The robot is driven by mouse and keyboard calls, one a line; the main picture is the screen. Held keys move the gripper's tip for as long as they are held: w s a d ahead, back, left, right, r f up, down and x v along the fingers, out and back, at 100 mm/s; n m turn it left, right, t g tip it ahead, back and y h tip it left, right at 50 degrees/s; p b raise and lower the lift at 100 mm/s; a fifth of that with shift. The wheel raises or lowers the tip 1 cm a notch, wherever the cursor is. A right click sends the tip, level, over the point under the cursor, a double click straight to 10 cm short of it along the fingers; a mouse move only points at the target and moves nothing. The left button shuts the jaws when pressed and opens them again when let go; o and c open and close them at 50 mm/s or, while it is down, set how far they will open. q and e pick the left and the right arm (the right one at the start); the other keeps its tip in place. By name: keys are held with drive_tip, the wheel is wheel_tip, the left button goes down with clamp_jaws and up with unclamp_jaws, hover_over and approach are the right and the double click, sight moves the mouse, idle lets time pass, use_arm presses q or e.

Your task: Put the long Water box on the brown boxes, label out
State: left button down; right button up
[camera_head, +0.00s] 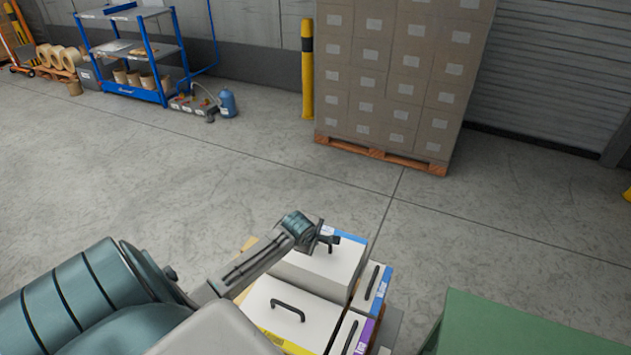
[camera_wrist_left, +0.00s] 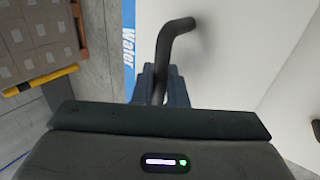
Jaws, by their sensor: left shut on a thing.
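My left gripper (camera_head: 326,241) is shut on the dark handle of a white box (camera_head: 315,268) with a blue edge label. In the left wrist view the gripper (camera_wrist_left: 161,82) closes around the handle (camera_wrist_left: 172,42), and the blue strip (camera_wrist_left: 128,45) reads "Water". I cannot tell whether this box is lifted or resting among the others. A narrow white box (camera_head: 370,283) with a blue label stands to its right. Brown boxes (camera_head: 395,75) are stacked on a wooden pallet at the back; they also show in the left wrist view (camera_wrist_left: 38,38). My right gripper is not in view.
A white box (camera_head: 275,318) with a yellow label and a narrow one (camera_head: 346,330) with a purple label sit nearer. A green surface (camera_head: 525,325) lies at bottom right. A yellow post (camera_head: 307,75) and a blue rack (camera_head: 160,60) stand behind. The middle floor is clear.

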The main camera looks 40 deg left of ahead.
sight(307, 262)
use_arm(q)
drive_tip(key=shift+f+b, duration=1.05)
drive_tip(key=shift+f, duration=1.4)
drive_tip(key=shift+f+b, duration=0.7)
drive_tip(key=shift+f, duration=1.15)
drive_tip(key=shift+f, duration=0.35)
drive_tip(key=c, duration=1.4)
unclamp_jaws()
drive_tip(key=shift+o, duration=0.2)
drive_tip(key=shift+s+f, duration=0.15)
drive_tip(key=shift+s, duration=0.05)
drive_tip(key=b+v, duration=0.2)
drive_tip(key=v, duration=0.9)
drive_tip(key=shift+w, duration=0.1)
